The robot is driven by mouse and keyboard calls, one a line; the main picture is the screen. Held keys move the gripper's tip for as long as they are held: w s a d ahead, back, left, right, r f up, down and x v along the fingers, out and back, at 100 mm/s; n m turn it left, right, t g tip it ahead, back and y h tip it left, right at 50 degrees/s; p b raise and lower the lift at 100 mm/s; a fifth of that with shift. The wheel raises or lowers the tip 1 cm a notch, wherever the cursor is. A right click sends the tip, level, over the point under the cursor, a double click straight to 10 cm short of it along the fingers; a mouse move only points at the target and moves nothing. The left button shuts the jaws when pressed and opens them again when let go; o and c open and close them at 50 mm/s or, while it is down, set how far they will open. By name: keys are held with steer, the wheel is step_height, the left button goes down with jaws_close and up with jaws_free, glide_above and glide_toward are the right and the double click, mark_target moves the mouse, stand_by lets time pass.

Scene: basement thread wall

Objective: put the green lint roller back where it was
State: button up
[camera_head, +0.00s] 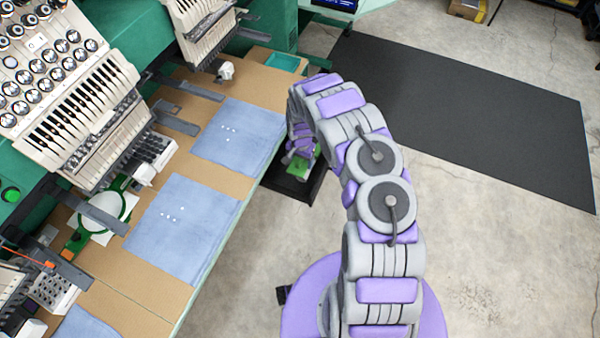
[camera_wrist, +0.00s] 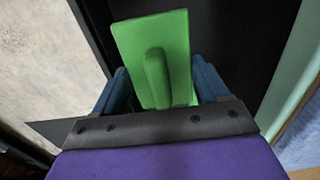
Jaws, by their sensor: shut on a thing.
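The green lint roller (camera_wrist: 181,42) shows in the wrist view as a bright green flat piece with a rounded handle between the two blue fingers. My gripper (camera_wrist: 160,88) is shut on it. In the head view my gripper (camera_head: 301,152) points down beside the table's right edge. A small part of the green lint roller (camera_head: 298,168) shows below it, over a black tray-like thing (camera_head: 311,192). I cannot tell whether the roller touches the black surface. My arm hides part of this area.
The work table (camera_head: 112,271) carries blue cloth pieces (camera_head: 182,228) and a green hoop (camera_head: 77,238). Embroidery machine heads (camera_head: 70,100) stand at the left. A green tray (camera_head: 283,62) sits at the table's far end. A dark mat (camera_head: 470,110) lies on open concrete floor at right.

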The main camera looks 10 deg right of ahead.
mark_target(302, 164)
steer(key=f, duration=0.3)
steer(key=shift+d+f, duration=0.25)
steer(key=shift+f, duration=0.05)
steer(key=f, duration=0.2)
steer(key=f+b, duration=0.1)
steer(key=f, duration=0.1)
steer(key=shift+a, duration=0.35)
steer(key=shift+d, duration=0.15)
steer(key=shift+f, duration=0.15)
steer(key=o, duration=1)
step_height(302, 164, up, 12)
steer(key=shift+r+p, duration=0.25)
steer(key=shift+p, duration=0.6)
